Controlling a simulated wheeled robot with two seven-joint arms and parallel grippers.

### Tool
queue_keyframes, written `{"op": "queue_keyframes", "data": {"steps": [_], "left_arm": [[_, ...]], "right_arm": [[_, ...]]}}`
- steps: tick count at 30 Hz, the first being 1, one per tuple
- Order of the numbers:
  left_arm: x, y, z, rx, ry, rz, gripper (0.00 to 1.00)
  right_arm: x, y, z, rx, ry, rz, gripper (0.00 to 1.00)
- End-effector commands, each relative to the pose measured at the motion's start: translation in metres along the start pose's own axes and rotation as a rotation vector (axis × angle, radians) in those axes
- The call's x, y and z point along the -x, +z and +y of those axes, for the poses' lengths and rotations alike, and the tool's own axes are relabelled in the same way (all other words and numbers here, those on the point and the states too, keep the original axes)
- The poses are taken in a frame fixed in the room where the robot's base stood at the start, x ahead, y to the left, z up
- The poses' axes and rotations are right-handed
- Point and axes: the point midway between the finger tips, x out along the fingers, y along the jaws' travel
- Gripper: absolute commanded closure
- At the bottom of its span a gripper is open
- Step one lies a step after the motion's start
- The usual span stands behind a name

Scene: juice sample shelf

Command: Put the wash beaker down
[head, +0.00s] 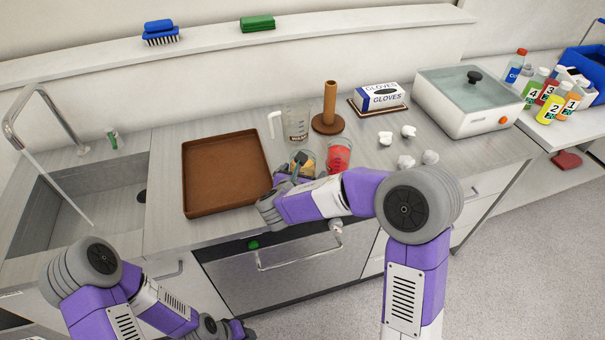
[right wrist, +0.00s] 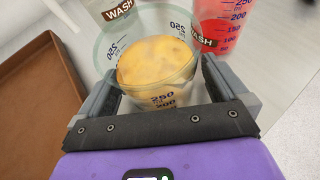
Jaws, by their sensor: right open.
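A clear beaker with yellow-orange contents (head: 306,158) is on the counter in the head view, partly hidden by my right gripper (head: 283,180). In the right wrist view this beaker (right wrist: 157,88) is between the two open fingers of my right gripper (right wrist: 157,92); whether they touch it I cannot tell. A beaker of red liquid (head: 339,154) stands just right of it; it reads WASH in the right wrist view (right wrist: 212,25). A clear jug with a white handle (head: 297,122) stands behind, also labelled WASH (right wrist: 118,10). My left gripper (head: 236,330) is low at the bottom edge, its fingers unclear.
A brown tray (head: 225,203) lies to the left, beside the sink (head: 85,205). A brown peg stand (head: 328,122), glove box (head: 379,97), several crumpled white pieces (head: 408,131) and a lidded water bath (head: 470,100) are behind and right. Numbered bottles (head: 548,110) stand far right.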

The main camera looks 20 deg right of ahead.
Motion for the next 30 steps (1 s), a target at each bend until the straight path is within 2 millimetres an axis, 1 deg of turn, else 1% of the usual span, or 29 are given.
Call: {"op": "queue_keyframes", "data": {"steps": [5, 7, 11, 15, 18, 21, 25, 30], "left_arm": [[0.004, 0.0, 0.002, 0.0, 0.0, 0.0, 0.57], [0.005, 0.0, 0.002, 0.0, 0.0, 0.0, 0.57], [0.009, 0.0, 0.004, 0.0, 0.0, 0.0, 0.57], [0.015, 0.001, 0.006, 0.0, 0.0, 0.0, 0.57], [0.018, 0.001, 0.007, 0.0, 0.0, 0.0, 0.57], [0.02, 0.001, 0.008, 0.0, 0.0, 0.0, 0.57], [0.022, 0.001, 0.008, 0.0, 0.0, 0.0, 0.57], [0.022, 0.001, 0.008, 0.0, 0.0, 0.0, 0.57]], "right_arm": [[0.002, 0.004, 0.0, 0.0, 0.0, 0.0, 0.0], [0.011, 0.004, 0.001, 0.001, 0.003, -0.001, 0.0], [0.037, 0.004, 0.001, 0.004, 0.006, -0.003, 0.0], [0.069, 0.004, 0.001, 0.003, 0.006, -0.002, 0.0], [0.089, 0.004, 0.001, 0.003, 0.005, -0.002, 0.0], [0.105, 0.004, 0.001, 0.002, 0.004, -0.001, 0.0], [0.117, 0.003, 0.001, 0.0, 0.002, -0.002, 0.0], [0.122, 0.002, 0.0, 0.0, 0.0, 0.0, 0.0]]}}
